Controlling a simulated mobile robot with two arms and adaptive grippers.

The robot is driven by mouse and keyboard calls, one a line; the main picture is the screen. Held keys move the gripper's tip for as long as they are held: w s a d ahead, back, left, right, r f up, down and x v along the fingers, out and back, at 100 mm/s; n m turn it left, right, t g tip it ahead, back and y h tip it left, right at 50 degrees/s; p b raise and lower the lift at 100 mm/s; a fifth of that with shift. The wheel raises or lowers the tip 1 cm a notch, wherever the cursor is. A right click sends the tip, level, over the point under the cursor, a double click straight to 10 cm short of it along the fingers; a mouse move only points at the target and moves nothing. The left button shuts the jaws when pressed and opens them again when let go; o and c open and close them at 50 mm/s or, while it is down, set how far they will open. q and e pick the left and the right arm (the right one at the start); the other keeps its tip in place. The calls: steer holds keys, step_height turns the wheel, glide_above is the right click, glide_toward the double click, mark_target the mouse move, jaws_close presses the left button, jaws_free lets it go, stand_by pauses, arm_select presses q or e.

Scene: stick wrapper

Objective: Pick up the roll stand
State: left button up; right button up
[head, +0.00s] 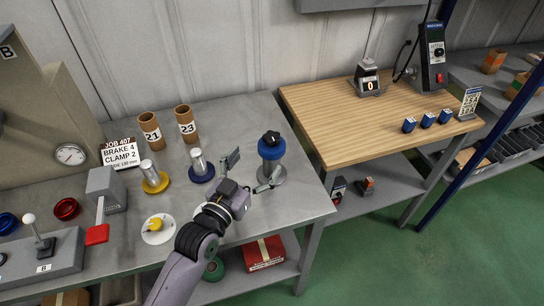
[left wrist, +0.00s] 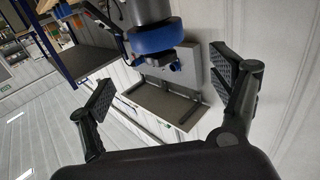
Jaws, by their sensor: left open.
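The roll stand (head: 271,151) is upright on the grey bench near its right end. It has a dark knob on top, a blue band and a grey round base. My left gripper (head: 252,170) is open, just left of and in front of the stand, with one finger close to its base; I cannot tell whether they touch. In the left wrist view the stand's blue band (left wrist: 155,38) shows beyond the open fingers (left wrist: 168,88), towards the top of the picture. Nothing is between the fingertips. My right gripper is out of view.
Metal cylinders on a yellow base (head: 154,180) and a dark blue base (head: 201,170) stand left of my gripper. Cardboard tubes 21 (head: 151,132) and 23 (head: 187,124) stand behind.

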mark_target(272, 141)
arm_select(q)
steer(key=x, duration=0.3)
steer(key=shift+w+d, duration=0.15)
steer(key=shift+w, duration=0.25)
steer(key=shift+w+d+p, duration=0.2)
steer(key=shift+w+p, duration=0.1)
steer(key=shift+p, duration=0.05)
steer(key=p+x, duration=0.1)
steer(key=x, duration=0.2)
steer(key=shift+w+d, duration=0.15)
steer(key=shift+w, duration=0.05)
steer(key=shift+w+d+f, duration=0.1)
steer(key=shift+w+d, duration=0.15)
steer(key=shift+w, duration=0.2)
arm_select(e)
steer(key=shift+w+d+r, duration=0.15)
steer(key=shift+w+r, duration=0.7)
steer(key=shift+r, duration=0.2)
arm_select(q)
steer(key=shift+c, duration=0.3)
